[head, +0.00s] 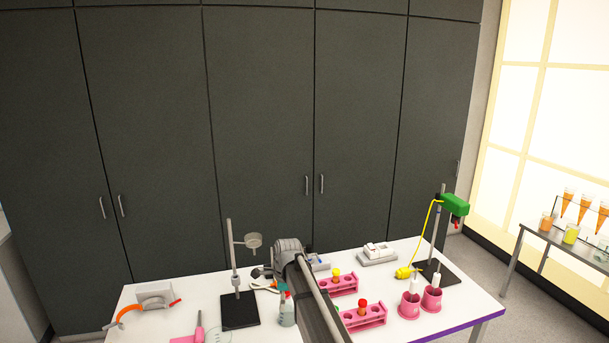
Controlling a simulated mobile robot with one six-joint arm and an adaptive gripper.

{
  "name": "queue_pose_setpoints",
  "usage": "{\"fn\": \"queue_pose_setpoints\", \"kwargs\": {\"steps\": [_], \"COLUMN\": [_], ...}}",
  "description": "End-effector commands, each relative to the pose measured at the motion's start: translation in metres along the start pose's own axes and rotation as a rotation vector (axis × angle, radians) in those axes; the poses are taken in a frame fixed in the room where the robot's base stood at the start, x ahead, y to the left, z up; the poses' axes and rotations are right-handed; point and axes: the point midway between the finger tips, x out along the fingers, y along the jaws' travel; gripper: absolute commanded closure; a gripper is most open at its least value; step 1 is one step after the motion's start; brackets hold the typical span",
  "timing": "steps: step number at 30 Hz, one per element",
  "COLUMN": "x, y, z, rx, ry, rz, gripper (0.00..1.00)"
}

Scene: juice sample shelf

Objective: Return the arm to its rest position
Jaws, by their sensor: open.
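My arm (318,295) rises from the bottom edge over the front middle of the white table, with its grey rounded joint (287,246) at the top. I cannot make out my gripper's fingers. The joint and link cover part of the table behind them. A small dark shape (260,272) shows left of the joint, and I cannot tell what it is. No object is seen held by the arm.
Left of my arm stand a ring stand (234,270) and a bottle (287,312). Right of it are pink tube racks (367,319), pink cups (431,300) and a stand with a green device (455,205). A side table (570,243) holds juice samples. Dark cabinets (260,120) line the back.

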Motion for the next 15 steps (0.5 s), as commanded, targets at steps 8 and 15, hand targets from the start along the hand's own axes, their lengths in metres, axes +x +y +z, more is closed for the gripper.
{"fn": "queue_pose_setpoints", "kwargs": {"steps": [8, 15], "x": [0.004, 0.009], "y": [0.009, 0.024], "z": [-0.011, -0.030], "rx": [-0.046, -0.133], "ry": [0.004, 0.011], "rz": [-0.001, -0.002], "gripper": [0.05, 0.05]}}
